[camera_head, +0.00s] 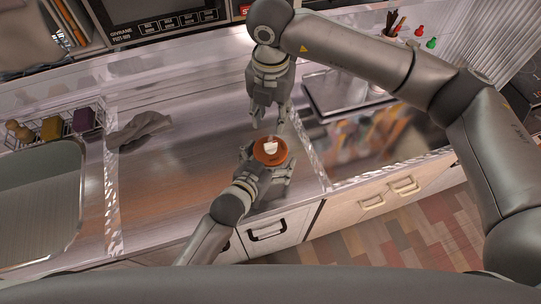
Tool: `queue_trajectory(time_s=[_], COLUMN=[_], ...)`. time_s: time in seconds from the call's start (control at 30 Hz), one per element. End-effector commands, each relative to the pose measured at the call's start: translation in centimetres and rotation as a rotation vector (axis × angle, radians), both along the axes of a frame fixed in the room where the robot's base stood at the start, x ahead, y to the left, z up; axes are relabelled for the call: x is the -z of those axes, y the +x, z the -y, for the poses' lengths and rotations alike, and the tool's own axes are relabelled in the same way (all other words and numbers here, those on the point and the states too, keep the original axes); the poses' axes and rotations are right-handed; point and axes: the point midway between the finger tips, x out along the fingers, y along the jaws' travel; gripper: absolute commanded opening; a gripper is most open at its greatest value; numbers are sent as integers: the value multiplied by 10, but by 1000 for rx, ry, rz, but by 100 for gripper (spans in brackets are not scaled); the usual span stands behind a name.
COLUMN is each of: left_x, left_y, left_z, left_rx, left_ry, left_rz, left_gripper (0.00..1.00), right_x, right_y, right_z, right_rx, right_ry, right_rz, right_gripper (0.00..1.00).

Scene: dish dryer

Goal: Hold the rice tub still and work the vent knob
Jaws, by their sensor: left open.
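The rice tub (260,155) shows as a small round orange-brown top near the counter's front edge, with a small white vent knob (270,147) on it. My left gripper (267,159) is at the tub from the front, its open fingers to either side; I cannot tell whether they touch it. The tub's lower part is hidden by this gripper. My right gripper (269,112) points down just behind and above the tub. Its fingers look apart, with nothing between them, and are clear of the knob.
A sink (40,200) and a wire rack with sponges (52,128) lie at the left. A grey cloth (140,130) lies on the counter (170,190), which is otherwise clear left of the tub. A dark tray (335,92) and small bottles (419,31) stand at the back right.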

Motion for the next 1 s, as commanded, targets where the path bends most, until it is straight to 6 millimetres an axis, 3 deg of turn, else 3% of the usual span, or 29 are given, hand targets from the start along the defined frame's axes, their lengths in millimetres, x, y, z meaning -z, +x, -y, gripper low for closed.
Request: queue_trajectory(time_s=[0.07,0.47,0.5,0.73,1.0], left_x=[0,0,0,0,0], left_y=[0,0,0,0,-1], left_z=[0,0,0,0,0], left_rx=[0,0,0,0,0], left_ry=[0,0,0,1,1], left_rz=[0,-1,-1,0,0], left_gripper=[94,43,43,42,42], right_x=[0,0,0,-1,-6], right_y=[0,0,0,0,0], right_z=[0,0,0,0,0], right_rx=[0,0,-1,-121,-560], right_ry=[0,0,0,0,1], right_rz=[0,0,0,0,1], right_gripper=[36,36,31,31,31])
